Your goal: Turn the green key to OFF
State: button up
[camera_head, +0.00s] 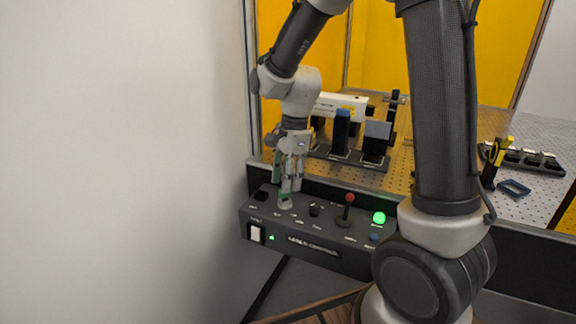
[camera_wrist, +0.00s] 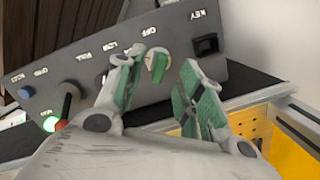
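The green key (camera_wrist: 158,65) stands up from the laser control box (camera_wrist: 85,80) in the wrist view, near the printed OFF and LOW labels. Which label it points to is hard to tell. My gripper (camera_wrist: 161,72) is open, with one green-padded finger on each side of the key and visible gaps between. In the head view my gripper (camera_head: 288,190) points down over the left part of the control box (camera_head: 320,252), and its fingers mostly hide the key.
A black square socket (camera_wrist: 206,44) sits beside the key under the KEY label. A perforated bench (camera_head: 400,175) with optics stands behind.

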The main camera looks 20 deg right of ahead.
aim_at(285, 196)
jog(key=shift+a+f, duration=0.15)
jog(key=shift+f, duration=0.65)
jog(key=shift+a+f, duration=0.1)
jog(key=shift+f, duration=0.7)
grip_shut()
jog(key=shift+m, duration=1.2)
